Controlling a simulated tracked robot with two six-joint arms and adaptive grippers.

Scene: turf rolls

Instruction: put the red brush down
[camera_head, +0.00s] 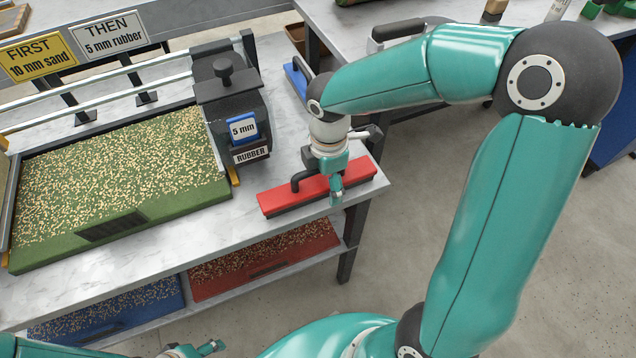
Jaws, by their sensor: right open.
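The red brush (283,201) lies on the marble-look bench top near its front right corner, long side roughly along the front edge. Its black handle (300,179) stands up from its top. My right gripper (336,192) points down over the right half of the brush and hides part of it. The gripper is open; I cannot tell whether its fingers touch the brush. My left gripper (207,349) shows only in part at the bottom edge, away from the brush, and its jaws are unclear.
A green turf tray (118,215) with pale grains fills the bench's left side. A dark hopper (233,110) labelled 5 mm rubber stands behind the brush. Red (285,270) and blue (95,325) trays sit on the lower shelf. Signs (113,35) stand at the back left.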

